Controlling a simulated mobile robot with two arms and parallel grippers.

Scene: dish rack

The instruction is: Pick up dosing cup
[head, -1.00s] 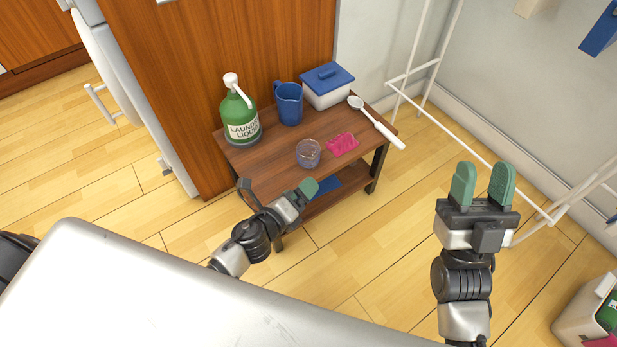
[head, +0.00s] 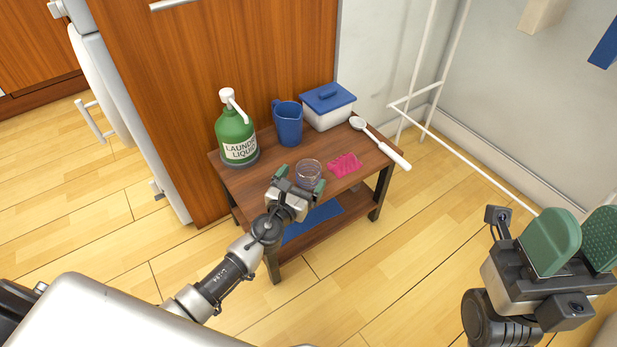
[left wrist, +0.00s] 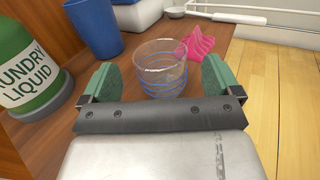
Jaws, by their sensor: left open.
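The dosing cup (head: 308,172) is a small clear cup with blue rings, upright on the front part of a brown wooden side table (head: 252,177). It also shows in the left wrist view (left wrist: 161,70), between and just beyond the green fingertips. My left gripper (head: 299,182) is open at the table's front edge, pointing at the cup, with nothing held; its fingers also show in the left wrist view (left wrist: 158,82). My right gripper (head: 574,240) is at the right of the head view, with its green fingers apart and empty.
A green laundry liquid bottle (head: 236,138), a blue jug (head: 288,124), a white box with blue lid (head: 328,108), a long-handled white spoon (head: 382,145) and a pink item (head: 345,165) share the table. A white rack (head: 410,85) stands behind right.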

